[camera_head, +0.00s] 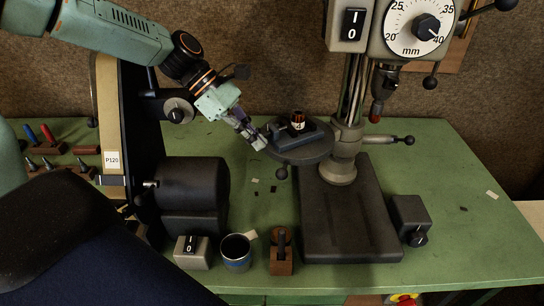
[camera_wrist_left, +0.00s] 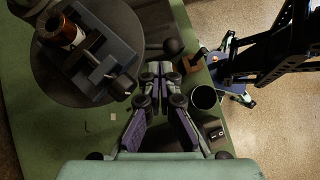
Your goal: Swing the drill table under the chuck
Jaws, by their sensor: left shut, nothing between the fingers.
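The round dark drill table (camera_head: 318,153) sits to the left of the drill column (camera_head: 347,135), apart from the spot below the chuck (camera_head: 385,80). On it are a vise and a small copper-and-dark part (camera_head: 297,121). In the left wrist view the table (camera_wrist_left: 52,85) fills the upper left. A black ball knob (camera_head: 282,173) hangs at the table's near edge; it also shows in the left wrist view (camera_wrist_left: 173,46). My left gripper (camera_head: 261,144) is shut and empty by the table's left edge. In the left wrist view its fingertips (camera_wrist_left: 160,68) are together, just below the knob.
The drill's base plate (camera_head: 345,222) lies below the column. A clamp lever (camera_head: 392,139) sticks out right of it. A black motor housing (camera_head: 194,185), a blue mug (camera_head: 236,252) and a brown block (camera_head: 281,256) stand left and in front.

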